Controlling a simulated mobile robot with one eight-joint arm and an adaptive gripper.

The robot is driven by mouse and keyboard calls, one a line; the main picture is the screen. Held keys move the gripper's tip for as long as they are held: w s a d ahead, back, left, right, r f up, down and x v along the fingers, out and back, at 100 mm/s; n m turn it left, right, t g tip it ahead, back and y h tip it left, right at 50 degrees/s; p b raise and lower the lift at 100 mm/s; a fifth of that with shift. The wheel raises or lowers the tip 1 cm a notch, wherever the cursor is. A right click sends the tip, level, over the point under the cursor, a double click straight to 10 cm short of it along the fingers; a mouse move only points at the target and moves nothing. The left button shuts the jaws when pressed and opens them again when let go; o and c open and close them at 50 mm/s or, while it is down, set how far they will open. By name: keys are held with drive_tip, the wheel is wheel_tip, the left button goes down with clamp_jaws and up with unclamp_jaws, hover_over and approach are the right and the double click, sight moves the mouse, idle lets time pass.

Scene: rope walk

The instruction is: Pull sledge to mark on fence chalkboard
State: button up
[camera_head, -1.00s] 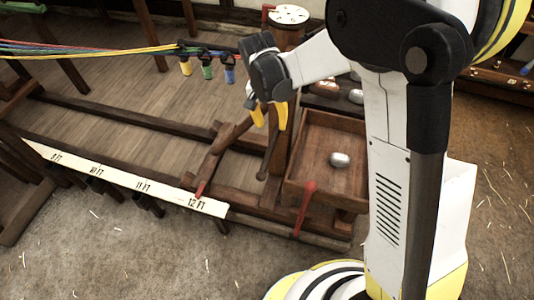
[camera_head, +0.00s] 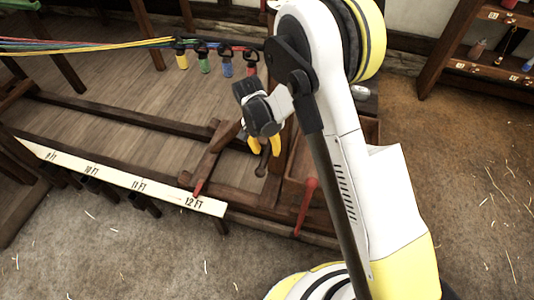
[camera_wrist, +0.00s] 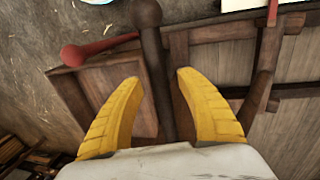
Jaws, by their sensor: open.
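The wooden sledge (camera_head: 211,160) sits on dark rails near the 12 FT end of the white scale (camera_head: 120,178). Its red pointer (camera_head: 198,187) is close to the 12 FT label. A dark handle with a round knob (camera_head: 262,170) stands up from it; the wrist view shows the knob (camera_wrist: 147,12) and shaft running between my fingers. My gripper (camera_head: 264,150) is open, its yellow fingers (camera_wrist: 156,82) on either side of the shaft, with gaps visible. The fence chalkboard is not visible in these views.
A red-knobbed lever (camera_head: 307,200) stands just right of the handle, beside a wooden tray (camera_head: 300,170) partly behind my arm. Coloured strands (camera_head: 90,44) run left from several coloured hook tags (camera_head: 205,60). A shelf (camera_head: 485,55) stands at the back right.

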drive_tip(key=shift+d+f, duration=0.1)
drive_tip(key=shift+f, duration=0.3)
clamp_jaws()
